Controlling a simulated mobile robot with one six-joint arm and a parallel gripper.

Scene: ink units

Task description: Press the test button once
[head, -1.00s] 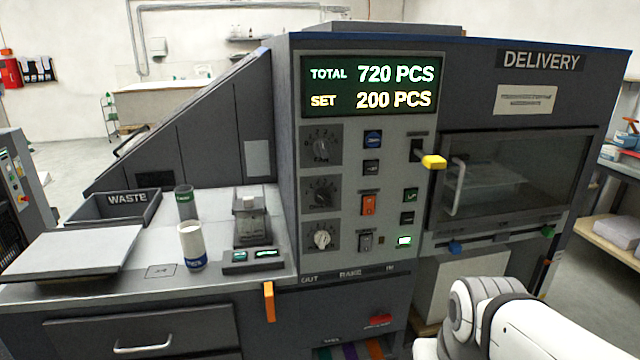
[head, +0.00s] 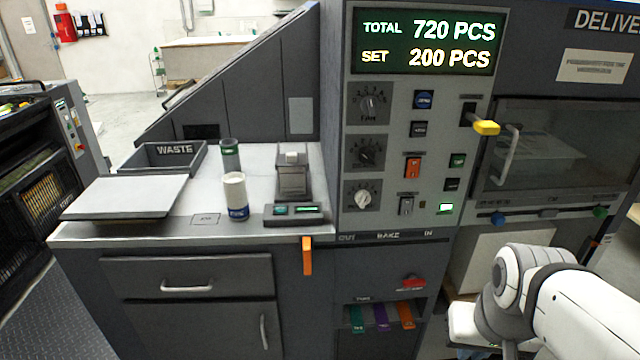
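The control panel (head: 385,225) stands upright below a lit display (head: 428,42) reading TOTAL 720 PCS and SET 200 PCS. It carries a blue button (head: 424,99), a dark button (head: 419,128), a green button (head: 458,160), another dark button (head: 453,184) and a lit pale-green one (head: 446,207). Their labels are too small to read, so I cannot tell which is the test button. My white arm shows at the lower right, below and right of the panel. My gripper's fingers are not in view.
An orange rocker (head: 413,166), a grey switch (head: 406,205) and several knobs share the panel. A yellow-tipped lever (head: 486,127) sticks out at its right. An orange handle (head: 307,255) hangs at the counter edge.

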